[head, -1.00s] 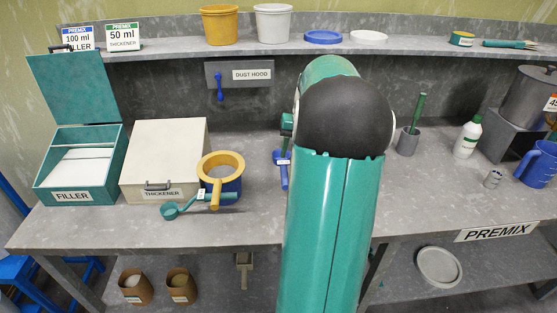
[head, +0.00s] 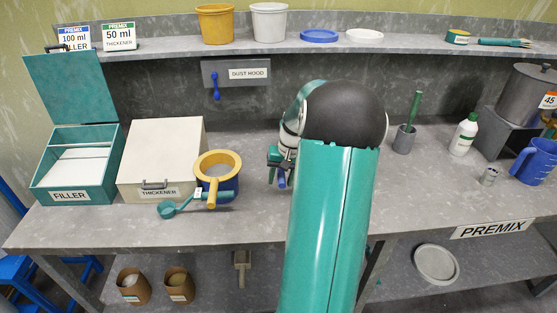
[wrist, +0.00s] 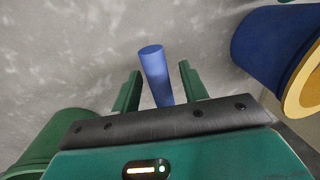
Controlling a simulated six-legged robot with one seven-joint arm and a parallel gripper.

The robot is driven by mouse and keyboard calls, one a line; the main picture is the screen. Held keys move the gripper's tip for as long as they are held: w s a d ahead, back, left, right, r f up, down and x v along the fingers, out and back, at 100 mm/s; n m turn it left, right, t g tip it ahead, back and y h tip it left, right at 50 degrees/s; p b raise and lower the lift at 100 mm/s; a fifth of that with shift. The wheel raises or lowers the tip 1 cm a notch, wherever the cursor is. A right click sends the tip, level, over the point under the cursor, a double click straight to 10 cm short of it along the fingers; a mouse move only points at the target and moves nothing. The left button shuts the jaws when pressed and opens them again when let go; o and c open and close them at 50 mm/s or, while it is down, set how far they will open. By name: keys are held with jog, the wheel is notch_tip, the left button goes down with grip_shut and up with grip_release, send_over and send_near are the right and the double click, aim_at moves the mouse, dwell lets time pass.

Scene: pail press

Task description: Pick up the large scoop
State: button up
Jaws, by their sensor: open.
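A blue scoop, mostly hidden by my arm in the head view, shows its handle (head: 282,179) below my gripper (head: 275,162). In the wrist view the blue handle (wrist: 156,72) stands between the two green fingers of my gripper (wrist: 160,68), with a visible gap on each side. The gripper is open and empty. The scoop's bowl is hidden. A teal scoop (head: 167,209) lies on the bench in front of the thickener box, its handle pointing right. No size mark is readable on either scoop.
A blue pot (head: 225,190) with a yellow ring and handle (head: 213,165) on top stands left of my gripper; the pot (wrist: 262,50) is at right in the wrist view. The thickener box (head: 160,150) and filler box (head: 70,180) are further left. The bench front (head: 245,225) is clear.

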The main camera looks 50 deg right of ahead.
grip_shut()
jog(key=shift+r, duration=0.1)
